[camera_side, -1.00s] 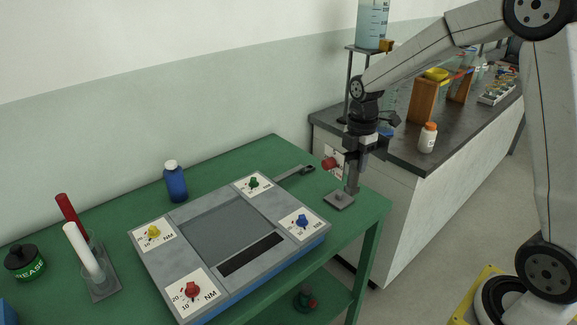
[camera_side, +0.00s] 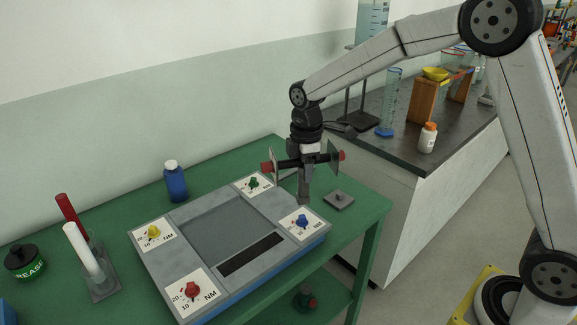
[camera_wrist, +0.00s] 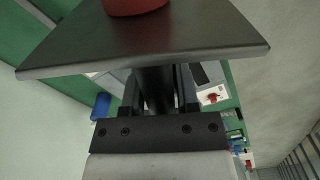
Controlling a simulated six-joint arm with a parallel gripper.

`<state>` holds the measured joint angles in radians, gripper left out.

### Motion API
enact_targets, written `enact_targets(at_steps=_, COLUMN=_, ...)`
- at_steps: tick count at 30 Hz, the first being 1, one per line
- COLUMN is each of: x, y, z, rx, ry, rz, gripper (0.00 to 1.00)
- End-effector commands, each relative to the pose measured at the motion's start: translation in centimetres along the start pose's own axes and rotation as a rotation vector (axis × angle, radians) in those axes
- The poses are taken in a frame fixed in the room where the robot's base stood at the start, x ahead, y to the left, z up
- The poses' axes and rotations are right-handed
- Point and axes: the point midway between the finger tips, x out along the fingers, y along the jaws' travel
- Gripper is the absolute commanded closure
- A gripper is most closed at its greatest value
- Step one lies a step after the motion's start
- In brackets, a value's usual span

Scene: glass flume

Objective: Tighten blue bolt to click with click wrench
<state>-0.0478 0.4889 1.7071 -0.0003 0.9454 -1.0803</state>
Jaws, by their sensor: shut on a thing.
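The blue bolt (camera_side: 302,222) stands on a white dial card at the right corner of the grey bolt panel (camera_side: 215,285). My gripper (camera_side: 304,158) is shut on the click wrench (camera_side: 304,188), a dark upright tool with a crossbar and red ends. The wrench hangs upright, its lower end just above and behind the blue bolt in the side view. I cannot tell whether they touch. In the wrist view, a grey plate and red knob of the wrench (camera_wrist: 150,45) fill the top, and its dark shaft runs between my fingers (camera_wrist: 160,95).
Yellow (camera_side: 153,232), green (camera_side: 254,182) and red (camera_side: 191,289) bolts sit at the panel's other corners. An empty square stand (camera_side: 339,200) lies right of the panel. A blue bottle (camera_side: 175,182) stands behind it. A dark bench (camera_side: 400,150) stands at the back right.

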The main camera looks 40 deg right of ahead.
Motion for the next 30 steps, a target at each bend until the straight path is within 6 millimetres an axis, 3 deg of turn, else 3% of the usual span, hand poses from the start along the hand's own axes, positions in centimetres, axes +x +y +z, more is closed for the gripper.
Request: enact_targets(at_steps=30, x=3.1, y=0.1, z=0.0, rx=-0.001, ry=0.001, rz=0.002, gripper=1.00)
